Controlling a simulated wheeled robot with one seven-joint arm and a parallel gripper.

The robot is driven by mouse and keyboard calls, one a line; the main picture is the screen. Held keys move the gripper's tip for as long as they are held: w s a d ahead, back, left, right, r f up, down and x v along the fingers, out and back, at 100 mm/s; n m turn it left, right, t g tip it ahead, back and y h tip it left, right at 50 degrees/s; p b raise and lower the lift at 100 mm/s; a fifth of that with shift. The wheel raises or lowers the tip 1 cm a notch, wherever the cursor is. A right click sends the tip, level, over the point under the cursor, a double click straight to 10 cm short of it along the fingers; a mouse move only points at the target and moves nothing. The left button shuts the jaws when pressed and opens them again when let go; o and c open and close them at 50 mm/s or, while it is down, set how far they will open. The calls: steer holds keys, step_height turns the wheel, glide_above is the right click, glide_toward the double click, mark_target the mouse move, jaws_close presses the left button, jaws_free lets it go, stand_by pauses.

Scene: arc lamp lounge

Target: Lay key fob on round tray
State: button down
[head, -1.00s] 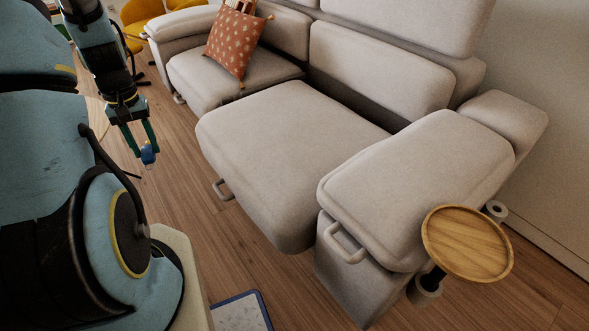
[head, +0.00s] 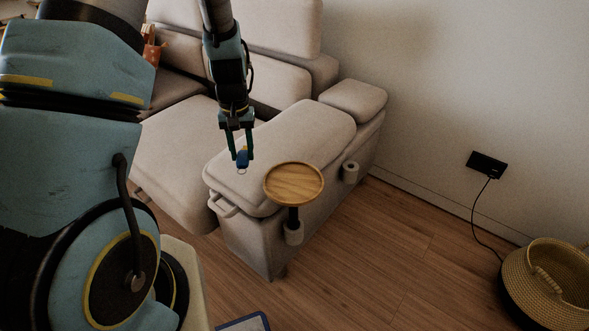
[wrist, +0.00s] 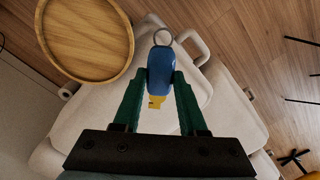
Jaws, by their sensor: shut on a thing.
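The key fob (head: 242,159) is blue with a metal ring at its lower end. My gripper (head: 241,157) is shut on it and holds it above the sofa's near armrest, just left of the round tray in the head view. In the wrist view the blue fob (wrist: 160,72) sits between the green fingers, with its ring pointing away and a yellow part between the fingers. The round tray (head: 294,184) is wooden with a raised rim and empty, on a dark post beside the armrest. It also shows at the upper left of the wrist view (wrist: 85,38).
The grey sofa armrest (head: 290,140) lies under my gripper. A woven basket (head: 560,270) stands on the floor at right. A black wall box (head: 487,163) has a cable hanging down. The wooden floor right of the tray is clear.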

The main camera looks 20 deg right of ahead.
step_height(320, 180, up, 3)
steer(key=m+p, duration=0.2)
steer(key=p, duration=0.2)
glide_above(293, 185)
step_height(293, 185, down, 10)
steer(key=shift+s+r+p, duration=0.1)
steer(key=shift+p, duration=0.65)
steer(key=shift+c, duration=2.3)
jaws_free()
steer(key=shift+f, duration=0.2)
step_height(293, 185, up, 12)
steer(key=b, duration=0.2)
steer(key=shift+r, duration=0.2)
